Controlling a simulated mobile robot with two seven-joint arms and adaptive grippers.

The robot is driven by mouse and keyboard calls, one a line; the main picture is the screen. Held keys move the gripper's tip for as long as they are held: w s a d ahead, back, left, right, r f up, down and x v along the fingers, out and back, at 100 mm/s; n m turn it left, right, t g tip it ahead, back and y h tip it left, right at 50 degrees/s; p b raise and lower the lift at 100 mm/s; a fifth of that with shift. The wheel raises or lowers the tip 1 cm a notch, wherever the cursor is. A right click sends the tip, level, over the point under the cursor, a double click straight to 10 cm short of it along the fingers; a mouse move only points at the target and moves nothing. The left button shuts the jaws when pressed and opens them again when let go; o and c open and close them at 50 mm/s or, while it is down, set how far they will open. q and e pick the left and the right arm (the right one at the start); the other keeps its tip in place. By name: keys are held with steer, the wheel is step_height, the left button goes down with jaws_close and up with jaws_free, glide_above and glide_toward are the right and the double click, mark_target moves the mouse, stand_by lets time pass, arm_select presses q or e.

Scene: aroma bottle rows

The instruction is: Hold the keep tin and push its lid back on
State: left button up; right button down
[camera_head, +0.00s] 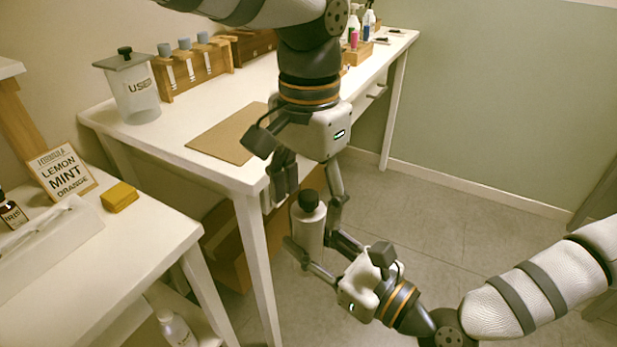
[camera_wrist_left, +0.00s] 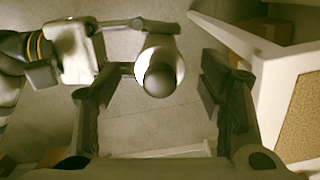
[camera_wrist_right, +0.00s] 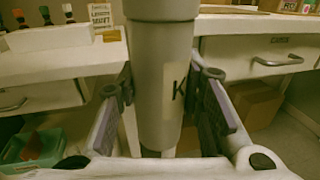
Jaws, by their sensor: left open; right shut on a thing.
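The keep tin (camera_head: 309,227) is a grey upright cylinder with a pale label showing a "K" in the right wrist view (camera_wrist_right: 163,100). Its lid with a round black knob (camera_head: 308,200) is on top; a wider band (camera_wrist_right: 162,12) shows at its upper end. I cannot tell how fully the lid sits. My right gripper (camera_head: 316,246) is shut around the tin's body, holding it in the air beside the table. My left gripper (camera_head: 306,195) is open above the tin. In the left wrist view the knob (camera_wrist_left: 159,80) lies between its fingers, touching neither.
A white table (camera_head: 215,122) stands behind, with a brown mat (camera_head: 228,132), a "USED" jar (camera_head: 135,98) and a wooden rack (camera_head: 195,72). A nearer white table at left holds a "LEMON MINT ORANGE" sign (camera_head: 62,172) and a yellow block (camera_head: 119,197). Floor at right is clear.

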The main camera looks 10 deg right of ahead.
arm_select(q)
step_height(320, 180, up, 12)
steer(key=shift+f, duration=0.15)
steer(key=shift+d, duration=0.1)
stand_by(0.3)
